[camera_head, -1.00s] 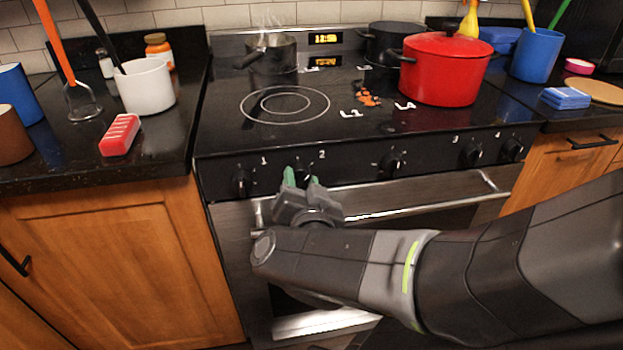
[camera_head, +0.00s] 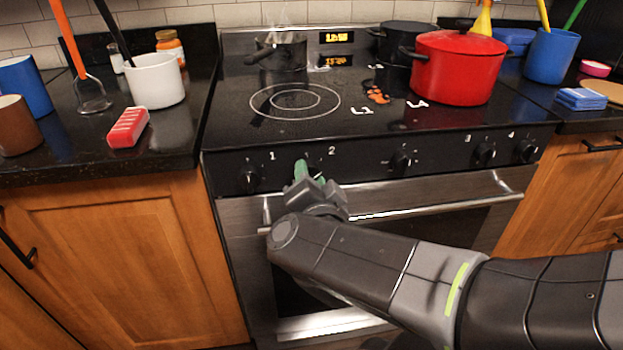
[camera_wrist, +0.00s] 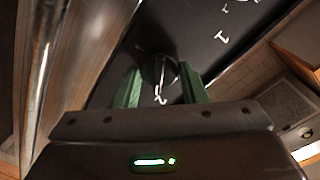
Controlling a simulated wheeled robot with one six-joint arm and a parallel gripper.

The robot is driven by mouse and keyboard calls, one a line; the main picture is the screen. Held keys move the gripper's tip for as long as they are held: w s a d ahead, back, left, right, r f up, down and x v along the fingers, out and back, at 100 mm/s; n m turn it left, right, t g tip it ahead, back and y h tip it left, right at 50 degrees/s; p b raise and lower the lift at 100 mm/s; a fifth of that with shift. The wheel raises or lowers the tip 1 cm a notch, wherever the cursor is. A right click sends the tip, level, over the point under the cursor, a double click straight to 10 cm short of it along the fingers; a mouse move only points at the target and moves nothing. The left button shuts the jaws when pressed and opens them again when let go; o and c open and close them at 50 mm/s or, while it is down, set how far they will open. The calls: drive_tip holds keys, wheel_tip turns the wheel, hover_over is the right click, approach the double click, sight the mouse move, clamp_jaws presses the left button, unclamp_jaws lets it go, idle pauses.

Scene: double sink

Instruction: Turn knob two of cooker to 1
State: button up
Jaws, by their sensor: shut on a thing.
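The cooker (camera_head: 226,160) has a black front panel with a row of knobs and white numbers. Knob one (camera_head: 250,178) is at the left end. My gripper (camera_head: 301,171) is at the panel just below and left of the number 2, and hides knob two in the head view. In the wrist view my gripper (camera_wrist: 160,84) has its green fingers on either side of knob two (camera_wrist: 159,70), shut on it. The knob's round dark face and a pale mark show between the fingers. I cannot read its setting.
The oven handle (camera_head: 440,197) runs across below the panel, close under my gripper. A red pot (camera_head: 458,72) and dark pans stand on the hob. A third knob (camera_head: 402,162) is to the right of my gripper, with free panel between.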

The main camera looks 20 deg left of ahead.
drive_tip(key=o, duration=1)
drive_tip(key=shift+s+d+r+p, duration=0.15)
drive_tip(key=shift+s+d+p, duration=0.15)
drive_tip(key=shift+s, duration=0.3)
drive_tip(key=p+v, duration=0.1)
drive_tip(key=v, duration=1.1)
drive_tip(key=shift+p, duration=0.3)
drive_tip(key=shift+s+d, duration=0.1)
drive_tip(key=shift+s, duration=0.05)
idle(0.3)
